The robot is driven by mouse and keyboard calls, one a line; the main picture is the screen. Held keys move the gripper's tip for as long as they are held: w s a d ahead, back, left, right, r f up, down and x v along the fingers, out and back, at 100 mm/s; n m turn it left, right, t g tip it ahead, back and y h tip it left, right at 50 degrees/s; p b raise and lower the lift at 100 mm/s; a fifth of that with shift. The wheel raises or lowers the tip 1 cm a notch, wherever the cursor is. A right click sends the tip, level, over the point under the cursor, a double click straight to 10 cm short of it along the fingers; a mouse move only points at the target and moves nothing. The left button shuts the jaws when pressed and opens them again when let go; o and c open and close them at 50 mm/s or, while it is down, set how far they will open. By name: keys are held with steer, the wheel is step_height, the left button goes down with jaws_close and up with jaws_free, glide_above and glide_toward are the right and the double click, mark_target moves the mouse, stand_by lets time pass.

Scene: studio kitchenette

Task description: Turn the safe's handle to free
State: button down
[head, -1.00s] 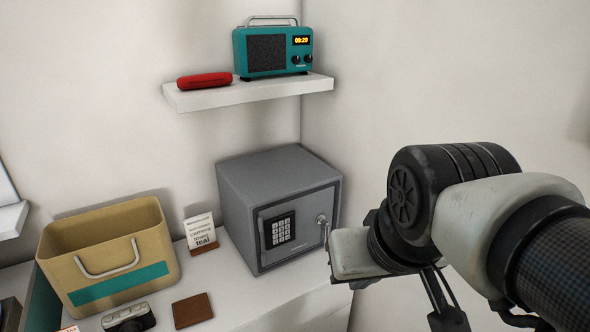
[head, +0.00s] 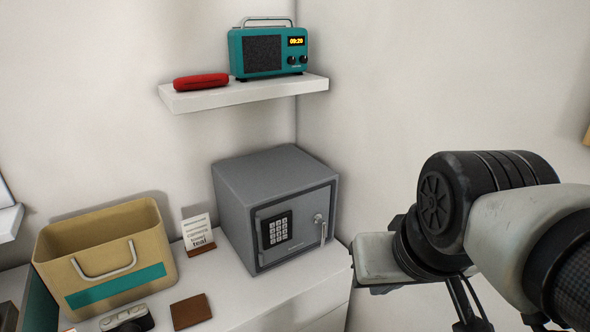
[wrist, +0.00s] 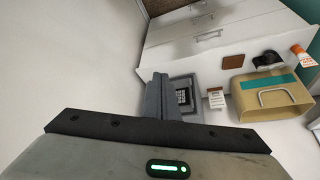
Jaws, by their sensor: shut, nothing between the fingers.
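The grey safe (head: 272,182) stands on the white counter with its door shut. Its door has a keypad (head: 276,231) and, to the right of it, a round hub with a silver lever handle (head: 323,232) hanging about straight down. My gripper (wrist: 158,80) is shut and empty, its dark fingers together in the wrist view. In the head view my gripper is right of the safe, apart from the handle, with its fingertips hidden. In the wrist view the safe (wrist: 198,86) is partly covered by my fingers, and the handle cannot be made out.
A tan bin (head: 95,262), a small card on a stand (head: 198,233), a brown wallet (head: 191,310) and a camera (head: 128,318) are left of the safe. A shelf (head: 240,94) above holds a teal radio (head: 268,52) and a red case (head: 201,81). Open space lies right of the safe.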

stand_by(0.3)
steer(key=c, duration=2)
jaws_free()
steer(key=shift+w+a+f, duration=0.1)
steer(key=shift+f, duration=0.15)
steer(key=shift+c, duration=0.2)
steer(key=o, duration=0.3)
steer(key=w+a+f+m+g+y+b, duration=0.2)
steer(key=w+a+f+m+b, duration=0.1)
steer(key=f, duration=0.3)
steer(key=shift+w+b, duration=0.2)
steer(key=shift+b, duration=0.7)
steer(key=m+t+y+b, duration=1)
steer(key=m+b, duration=0.6)
steer(key=m, duration=0.9)
glide_toward(323, 229)
steer(key=s+d+f, duration=0.5)
steer(key=s+d, duration=0.1)
steer(key=b+x, duration=0.1)
steer(key=x, duration=1)
steer(key=b+x, duration=0.1)
steer(key=x, duration=0.5)
steer(key=shift+f+b, duration=0.3)
